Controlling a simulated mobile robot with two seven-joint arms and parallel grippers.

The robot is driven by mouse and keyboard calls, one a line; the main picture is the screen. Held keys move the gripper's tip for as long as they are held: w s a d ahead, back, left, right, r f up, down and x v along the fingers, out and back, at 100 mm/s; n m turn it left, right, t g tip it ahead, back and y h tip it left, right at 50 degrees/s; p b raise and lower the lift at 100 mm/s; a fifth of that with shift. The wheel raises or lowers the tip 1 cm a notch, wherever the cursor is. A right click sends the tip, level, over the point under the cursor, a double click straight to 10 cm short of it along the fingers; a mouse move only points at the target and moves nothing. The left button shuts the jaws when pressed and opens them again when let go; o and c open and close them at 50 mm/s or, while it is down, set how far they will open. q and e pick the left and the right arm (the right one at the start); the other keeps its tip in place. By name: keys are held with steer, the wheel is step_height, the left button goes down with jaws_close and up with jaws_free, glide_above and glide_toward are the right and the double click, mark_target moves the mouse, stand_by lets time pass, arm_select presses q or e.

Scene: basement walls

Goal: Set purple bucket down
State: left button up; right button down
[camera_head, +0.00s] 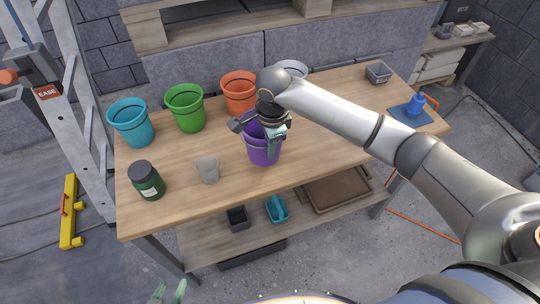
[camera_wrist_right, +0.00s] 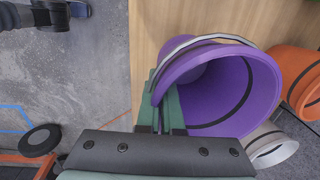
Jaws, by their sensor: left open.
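The purple bucket (camera_head: 262,150) is upright at the middle of the wooden table (camera_head: 330,125), near its front edge. I cannot tell whether its base touches the wood. My right gripper (camera_head: 272,132) reaches down over its rim and covers part of its mouth. In the right wrist view the green fingers (camera_wrist_right: 166,108) close on the rim of the purple bucket (camera_wrist_right: 225,85), whose pale handle lies along the rim. My left gripper (camera_head: 169,291) is open and empty at the bottom edge, away from the table.
Blue (camera_head: 130,122), green (camera_head: 185,107) and orange (camera_head: 239,92) buckets stand along the back, with a pale bucket (camera_head: 292,69) partly behind my right arm. A dark green jar (camera_head: 146,180) and grey cup (camera_head: 208,169) stand left of the purple bucket. A ladder (camera_head: 75,125) is left.

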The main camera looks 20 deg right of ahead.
mark_target(270, 162)
steer(key=shift+w+f, duration=0.2)
steer(key=shift+f, duration=0.1)
steer(key=shift+w+d+f, duration=0.1)
steer(key=shift+f, duration=1.5)
steer(key=c, duration=1.1)
jaws_free()
steer(key=shift+f, duration=0.15)
